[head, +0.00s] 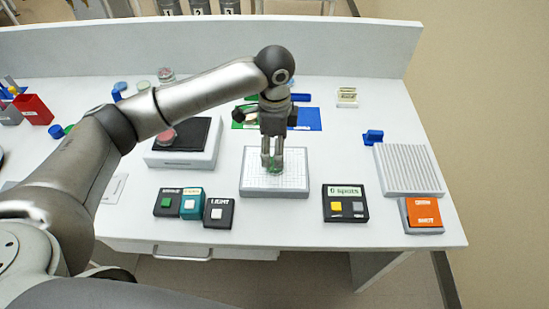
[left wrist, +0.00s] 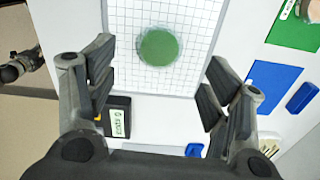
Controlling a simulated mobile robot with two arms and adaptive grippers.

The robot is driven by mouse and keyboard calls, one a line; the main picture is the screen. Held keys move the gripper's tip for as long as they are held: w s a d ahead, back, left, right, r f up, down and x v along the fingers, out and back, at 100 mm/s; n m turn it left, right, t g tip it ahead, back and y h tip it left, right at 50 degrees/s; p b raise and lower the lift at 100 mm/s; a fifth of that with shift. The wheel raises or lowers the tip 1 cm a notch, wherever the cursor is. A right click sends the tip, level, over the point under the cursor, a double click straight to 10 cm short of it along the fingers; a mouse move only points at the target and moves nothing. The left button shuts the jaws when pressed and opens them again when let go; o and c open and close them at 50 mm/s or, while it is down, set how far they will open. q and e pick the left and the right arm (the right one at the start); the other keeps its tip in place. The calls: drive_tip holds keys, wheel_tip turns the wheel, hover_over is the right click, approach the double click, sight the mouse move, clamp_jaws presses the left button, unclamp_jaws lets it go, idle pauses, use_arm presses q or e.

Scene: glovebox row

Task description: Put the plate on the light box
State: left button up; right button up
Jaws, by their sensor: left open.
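The plate is a round, clear dish with a green fill. In the left wrist view the plate (left wrist: 160,47) lies flat on the white gridded top of the light box (left wrist: 125,15), inside its edges. In the head view the light box (head: 255,185) is at the middle front of the bench, and the plate (head: 276,169) shows partly behind the fingers. My left gripper (head: 271,161) points down just over the plate. In the left wrist view its fingers (left wrist: 158,72) are spread wide, apart from the plate.
A button box labelled LIGHT (head: 219,213) stands left of the light box, and a counter box with a display (head: 345,204) stands right. A grey device (head: 205,156) with a black top is behind left. Green and blue mats (head: 309,120) lie behind. A ribbed rack (head: 408,170) stands far right.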

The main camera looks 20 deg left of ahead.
use_arm(q)
wheel_tip(320, 180, up, 6)
drive_tip(key=b, duration=0.1)
drive_tip(key=shift+r, duration=0.25)
idle(0.4)
